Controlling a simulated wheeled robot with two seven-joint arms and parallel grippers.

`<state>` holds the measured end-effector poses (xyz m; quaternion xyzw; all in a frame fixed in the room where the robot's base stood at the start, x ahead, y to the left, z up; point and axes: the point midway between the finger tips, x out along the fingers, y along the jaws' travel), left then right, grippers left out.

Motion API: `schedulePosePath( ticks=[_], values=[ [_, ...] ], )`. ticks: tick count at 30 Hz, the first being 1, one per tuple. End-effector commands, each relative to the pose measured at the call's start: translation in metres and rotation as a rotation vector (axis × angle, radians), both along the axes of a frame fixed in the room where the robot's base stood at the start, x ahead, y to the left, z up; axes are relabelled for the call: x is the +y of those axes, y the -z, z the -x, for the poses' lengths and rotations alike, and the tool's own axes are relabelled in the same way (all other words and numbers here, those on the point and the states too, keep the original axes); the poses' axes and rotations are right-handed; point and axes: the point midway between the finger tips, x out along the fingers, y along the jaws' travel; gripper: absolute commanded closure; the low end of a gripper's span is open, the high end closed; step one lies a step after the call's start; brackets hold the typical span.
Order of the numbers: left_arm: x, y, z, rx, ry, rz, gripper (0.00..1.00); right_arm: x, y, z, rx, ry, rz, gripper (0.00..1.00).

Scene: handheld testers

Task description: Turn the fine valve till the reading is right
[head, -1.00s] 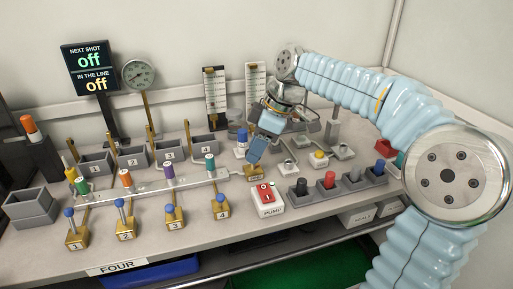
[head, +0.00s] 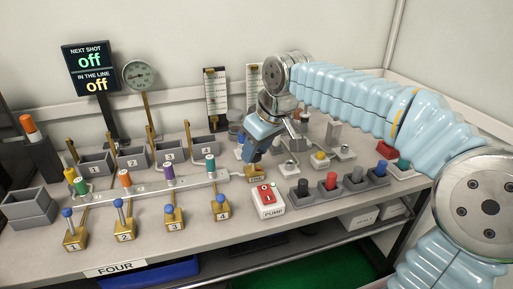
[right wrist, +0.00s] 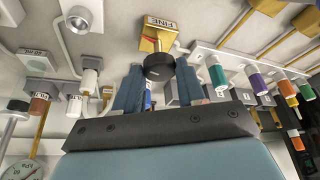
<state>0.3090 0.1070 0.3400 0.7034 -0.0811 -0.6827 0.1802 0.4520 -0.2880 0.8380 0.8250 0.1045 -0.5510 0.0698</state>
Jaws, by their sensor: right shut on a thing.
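The fine valve (head: 256,173) is a gold block labelled FINE on the bench, partly hidden behind my right gripper (head: 250,158). In the right wrist view the valve's gold body (right wrist: 158,38) is tilted, with a black round knob (right wrist: 158,66) in front. My right gripper (right wrist: 158,80) is shut on this knob, one blue finger on each side. The round dial gauge (head: 139,75) stands at the back left; its needle is too small to read surely. The display (head: 89,69) reads NEXT SHOT off and IN THE LINE off. My left gripper is not in view.
A red pump switch (head: 267,194) sits just in front of the fine valve. Several numbered gold valves with blue knobs, such as valve 4 (head: 222,209), stand along the front left. Grey holders with coloured plugs (head: 331,182) are at right. Two flowmeters (head: 216,98) stand behind.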

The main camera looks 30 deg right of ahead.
Motion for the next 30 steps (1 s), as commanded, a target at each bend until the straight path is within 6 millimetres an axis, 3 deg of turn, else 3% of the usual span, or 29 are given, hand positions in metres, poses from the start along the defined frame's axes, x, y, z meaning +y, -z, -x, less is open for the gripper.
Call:
schedulePosePath(
  ticks=[14, 15, 20, 30],
  values=[
    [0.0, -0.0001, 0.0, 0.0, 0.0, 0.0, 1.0, -0.0001, -0.0003, 0.0, 0.0, 0.018, 0.0, 0.91],
    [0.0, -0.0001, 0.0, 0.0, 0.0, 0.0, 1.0, -0.0001, -0.0003, 0.0, 0.0, 0.018, 0.0, 0.59],
    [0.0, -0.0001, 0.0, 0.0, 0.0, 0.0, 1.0, 0.0, -0.0002, 0.0001, 0.0, 0.017, 0.0, 0.36],
    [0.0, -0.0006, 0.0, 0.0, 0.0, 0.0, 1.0, -0.0003, -0.0041, 0.0012, -0.001, 0.017, 0.0, 0.36]
  ],
)
